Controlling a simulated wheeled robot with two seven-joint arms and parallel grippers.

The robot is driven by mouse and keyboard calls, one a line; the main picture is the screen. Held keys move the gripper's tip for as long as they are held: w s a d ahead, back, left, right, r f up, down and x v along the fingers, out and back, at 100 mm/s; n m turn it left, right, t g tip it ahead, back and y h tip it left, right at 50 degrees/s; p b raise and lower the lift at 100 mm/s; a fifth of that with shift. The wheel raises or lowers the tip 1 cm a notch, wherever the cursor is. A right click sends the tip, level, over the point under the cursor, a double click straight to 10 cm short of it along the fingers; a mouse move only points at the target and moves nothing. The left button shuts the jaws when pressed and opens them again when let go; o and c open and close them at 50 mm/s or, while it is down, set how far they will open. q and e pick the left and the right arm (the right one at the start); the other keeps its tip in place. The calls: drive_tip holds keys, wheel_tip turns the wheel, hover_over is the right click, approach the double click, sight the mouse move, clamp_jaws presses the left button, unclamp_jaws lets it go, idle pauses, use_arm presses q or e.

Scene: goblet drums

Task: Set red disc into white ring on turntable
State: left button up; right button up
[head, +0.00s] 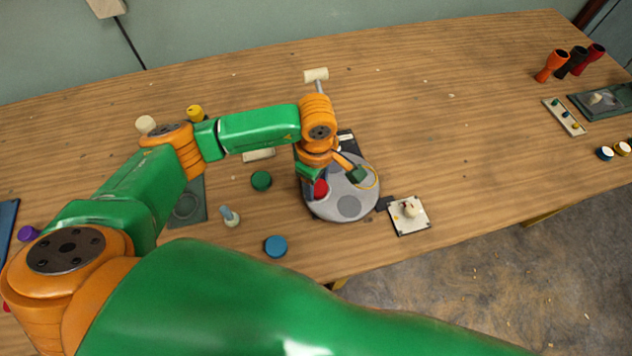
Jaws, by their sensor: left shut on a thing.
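The turntable (335,212) is a light grey disc with darker round patches and a yellow ring (376,182) near its right edge. My left gripper (331,178) is low over it, its fingers pointing down. The red disc (320,188) shows at the turntable's left part, just below the gripper's left finger. The gripper is shut on the red disc, though the fingers hide much of the contact. I cannot tell whether the disc touches the turntable. I cannot make out the white ring clearly. My right gripper is not in view.
A green disc (261,180), a blue disc (276,246) and a small peg (230,216) lie left of the turntable. A white square plate with a knob (409,215) is close on its right. Goblet drums (552,65) stand far right. The table's right middle is clear.

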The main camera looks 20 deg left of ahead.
sight(316, 185)
use_arm(q)
drive_tip(key=shift+s+f, duration=0.25)
drive_tip(key=shift+f, duration=0.15)
drive_tip(key=o, duration=1)
drive_tip(key=shift+s, duration=0.1)
drive_tip(key=shift+c, duration=0.2)
drive_tip(key=o, duration=0.3)
drive_tip(key=shift+o, duration=0.2)
drive_tip(key=shift+d+f, duration=0.1)
drive_tip(key=shift+w+r+p, duration=0.35)
drive_tip(key=shift+r+p, duration=0.45)
drive_tip(key=shift+r, duration=0.1)
wheel_tip(316, 185, up, 12)
drive_tip(key=b, duration=0.2)
drive_tip(key=shift+a+f, duration=0.2)
